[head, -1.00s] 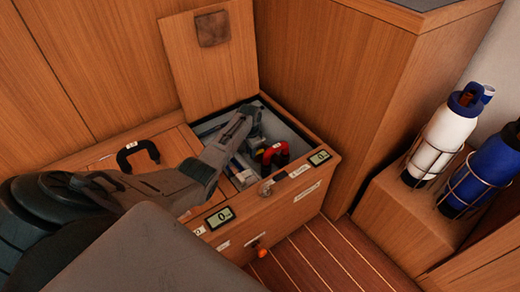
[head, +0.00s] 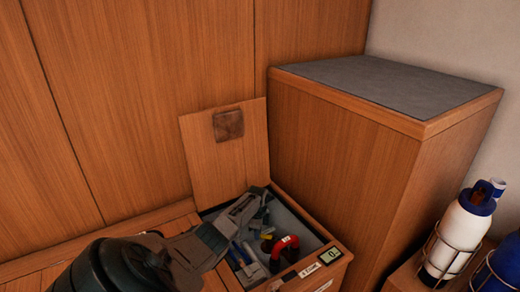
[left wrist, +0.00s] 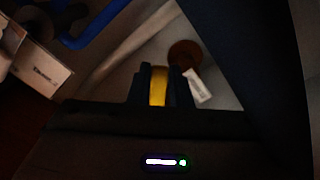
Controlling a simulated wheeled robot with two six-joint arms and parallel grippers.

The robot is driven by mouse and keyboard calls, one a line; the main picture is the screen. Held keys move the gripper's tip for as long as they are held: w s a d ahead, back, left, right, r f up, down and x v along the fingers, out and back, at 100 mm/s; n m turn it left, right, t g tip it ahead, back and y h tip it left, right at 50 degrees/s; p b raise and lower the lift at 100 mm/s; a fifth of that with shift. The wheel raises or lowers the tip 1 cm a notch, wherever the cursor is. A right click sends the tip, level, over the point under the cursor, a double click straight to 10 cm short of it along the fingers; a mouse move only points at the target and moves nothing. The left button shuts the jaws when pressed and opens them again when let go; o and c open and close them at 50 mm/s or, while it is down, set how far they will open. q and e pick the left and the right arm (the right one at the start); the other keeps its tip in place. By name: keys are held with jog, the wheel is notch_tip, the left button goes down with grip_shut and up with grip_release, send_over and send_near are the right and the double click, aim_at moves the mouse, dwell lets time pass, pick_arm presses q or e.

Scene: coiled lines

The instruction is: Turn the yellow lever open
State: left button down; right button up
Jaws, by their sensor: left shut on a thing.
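The yellow lever (left wrist: 158,86) shows in the left wrist view as a narrow yellow strip between my two dark fingers. My left gripper (left wrist: 159,84) is shut on it. In the head view my left gripper (head: 256,203) reaches down into the open bench locker (head: 305,228), near its back wall. I cannot make out the yellow lever in the head view. How far the lever is turned is not clear. My right gripper is in neither view.
A red curved handle (head: 286,243) stands in the locker, close to my gripper. The raised wooden lid (head: 225,165) leans behind. A tall grey-topped cabinet (head: 385,90) is right of the locker. A white bottle (head: 463,228) stands in a rack at right.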

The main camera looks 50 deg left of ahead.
pick_arm(q)
jog(key=shift+w+a, duration=0.1)
dwell(0.4)
jog(key=c, duration=1.3)
grip_release()
